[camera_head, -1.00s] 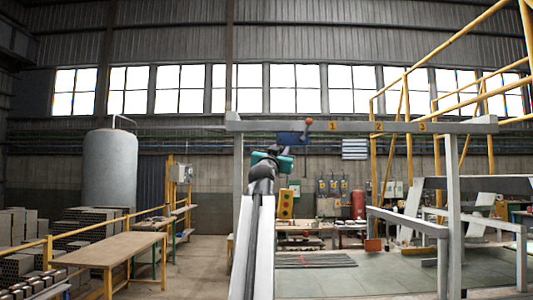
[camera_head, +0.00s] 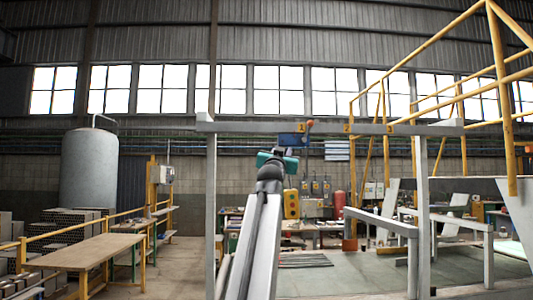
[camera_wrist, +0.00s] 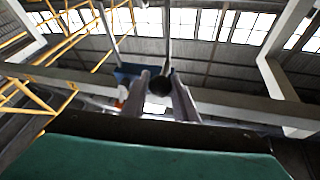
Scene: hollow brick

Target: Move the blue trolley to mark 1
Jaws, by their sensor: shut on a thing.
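The blue trolley (camera_head: 292,139) hangs on the overhead grey beam (camera_head: 240,127), its middle slightly left of mark 1 (camera_head: 301,128). An orange ball on a lever (camera_head: 309,125) stands at its right, just beside mark 1. My gripper (camera_head: 288,152) reaches up to the trolley from below. In the wrist view my gripper (camera_wrist: 160,90) has its two pale fingers on either side of a dark round knob below the trolley's blue body (camera_wrist: 128,72). It is shut on this knob. The fingers hide part of the trolley.
Mark 2 (camera_head: 347,128) and mark 3 (camera_head: 389,128) are farther right on the beam. Grey posts (camera_head: 211,220) hold the beam up. A yellow railing (camera_head: 440,45) stands at the right; a wooden table (camera_head: 88,252) stands at the left.

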